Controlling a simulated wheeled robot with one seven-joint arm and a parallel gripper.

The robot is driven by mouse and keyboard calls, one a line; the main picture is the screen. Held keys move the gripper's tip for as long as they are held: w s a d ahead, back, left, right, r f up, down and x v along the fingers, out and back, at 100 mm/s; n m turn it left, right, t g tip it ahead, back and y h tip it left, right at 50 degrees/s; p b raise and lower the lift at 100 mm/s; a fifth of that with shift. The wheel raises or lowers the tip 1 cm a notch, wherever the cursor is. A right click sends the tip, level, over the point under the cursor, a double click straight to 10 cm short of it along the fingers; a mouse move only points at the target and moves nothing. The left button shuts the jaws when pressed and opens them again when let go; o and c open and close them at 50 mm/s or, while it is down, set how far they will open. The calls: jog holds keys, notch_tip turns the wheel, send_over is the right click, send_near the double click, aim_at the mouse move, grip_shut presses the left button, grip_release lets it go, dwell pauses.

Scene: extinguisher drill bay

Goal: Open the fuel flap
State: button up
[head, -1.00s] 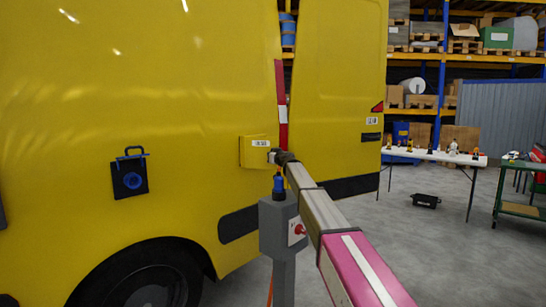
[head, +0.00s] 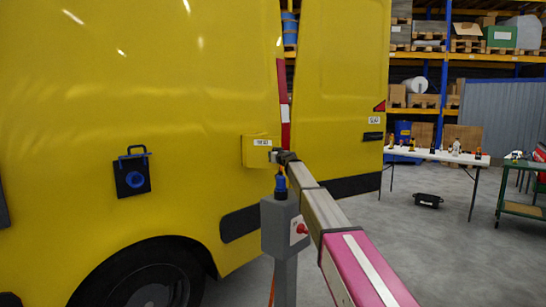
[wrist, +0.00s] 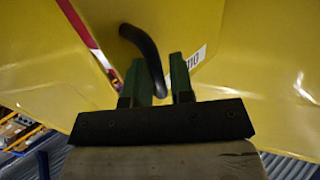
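The fuel flap (head: 256,152) is a small yellow square panel with a white label on the yellow van's side. It appears to stand at an angle to the body. My gripper (head: 273,156) is at the flap's right side. In the wrist view a black curved handle (wrist: 141,42) runs down from the flap (wrist: 182,32) between the green fingers of my gripper (wrist: 161,84). The fingers sit close on both sides of the handle and look shut on it. What lies behind the flap is hidden.
A grey post with a blue-topped box (head: 281,228) stands just below my arm. A black plate with a blue cap (head: 132,178) is on the van further left.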

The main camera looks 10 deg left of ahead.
jog(key=v, duration=1)
jog(key=shift+s, duration=0.25)
jog(key=shift+d, duration=0.1)
jog(key=shift+c, duration=0.3)
